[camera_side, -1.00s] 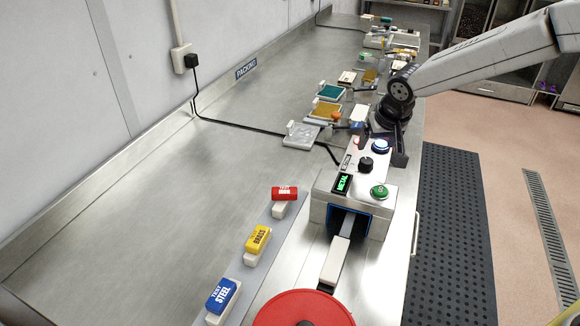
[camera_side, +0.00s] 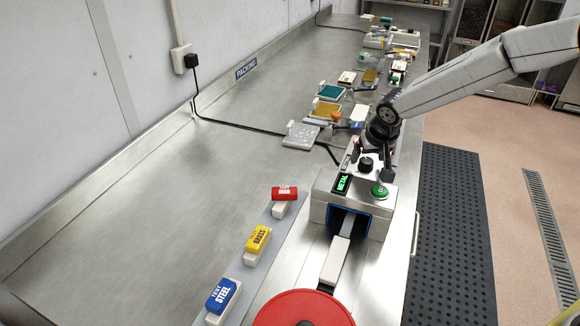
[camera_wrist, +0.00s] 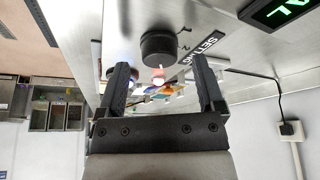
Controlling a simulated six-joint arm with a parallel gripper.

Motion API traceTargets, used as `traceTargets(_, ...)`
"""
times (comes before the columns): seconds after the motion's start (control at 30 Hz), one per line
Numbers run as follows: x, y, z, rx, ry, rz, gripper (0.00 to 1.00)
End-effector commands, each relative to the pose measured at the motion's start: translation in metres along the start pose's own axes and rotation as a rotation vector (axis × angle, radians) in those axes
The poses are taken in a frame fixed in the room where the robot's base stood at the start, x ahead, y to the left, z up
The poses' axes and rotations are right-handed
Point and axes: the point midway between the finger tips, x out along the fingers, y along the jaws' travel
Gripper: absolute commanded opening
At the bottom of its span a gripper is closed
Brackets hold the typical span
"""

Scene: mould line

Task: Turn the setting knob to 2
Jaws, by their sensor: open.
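The setting knob (camera_side: 366,163) is a round black knob on top of the grey metal detector box (camera_side: 323,211). In the wrist view the knob (camera_wrist: 159,45) shows large, beside a black label that reads "SETT…". My gripper (camera_wrist: 163,72) is open, with one black finger on each side of the picture and the knob between and beyond the tips. The fingers look apart from the knob. In the side view my gripper (camera_side: 378,150) is just behind the knob and its fingers are partly hidden. The number the knob points to is not readable.
A green button (camera_side: 380,191) and a lit "METAL" display (camera_side: 343,183) are close to the knob. Red, yellow (camera_side: 258,239) and blue (camera_side: 222,295) test blocks lie at the front left. Several coloured trays stand behind. The left of the bench is clear.

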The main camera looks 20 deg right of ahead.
Motion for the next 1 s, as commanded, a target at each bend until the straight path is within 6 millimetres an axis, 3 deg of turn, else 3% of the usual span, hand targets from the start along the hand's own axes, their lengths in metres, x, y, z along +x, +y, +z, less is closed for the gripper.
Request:
traceTargets(0.2,0.013,0.0,0.001,0.001,-0.001,0.001,0.87)
traceTargets(0.53,0.015,0.0,0.0,0.001,0.0,0.0,0.87)
traceTargets(0.57,0.015,0.0,0.0,0.001,0.0,0.0,0.84)
traceTargets(0.8,0.015,0.0,0.0,0.0,0.0,0.0,0.07)
traceTargets(0.83,0.015,0.0,0.0,0.0,0.0,0.0,0.0)
traceTargets(1.0,0.015,0.0,0.0,-0.002,0.0,-0.001,0.0)
